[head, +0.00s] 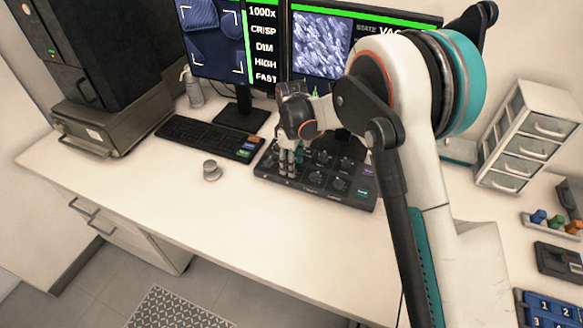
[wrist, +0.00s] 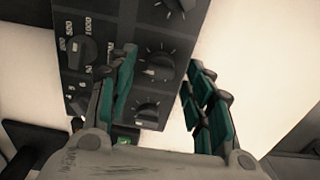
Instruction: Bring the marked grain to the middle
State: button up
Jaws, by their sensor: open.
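The left monitor (head: 213,38) shows large bluish grains with white corner brackets, beside the words 1000x, CRISP, DIM, HIGH and FAST. I cannot tell which grain is marked. The dark control panel (head: 325,192) lies on the desk below the monitors, with several knobs. My gripper (head: 290,160) points down over the panel's left part and hides some of it. In the wrist view my gripper (wrist: 163,60) is open, its teal-padded fingers apart with nothing held. A knob (wrist: 158,66) shows between the fingers, and a numbered magnification knob (wrist: 80,52) lies left of them.
The right monitor (head: 320,45) shows a grey grainy picture and is partly covered by my arm. A keyboard (head: 205,137) and a small grey round piece (head: 211,170) are left of the panel. A drawer unit (head: 530,138) stands right. The desk's front is clear.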

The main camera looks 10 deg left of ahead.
jog(key=shift+f, duration=0.75)
jog(key=c, duration=1.1)
jog(key=shift+o, duration=0.3)
jog(key=shift+m, duration=0.3)
jog(key=m, duration=0.4)
jog(key=shift+c, duration=0.2)
jog(key=shift+o, duration=0.2)
jog(key=shift+m, duration=2)
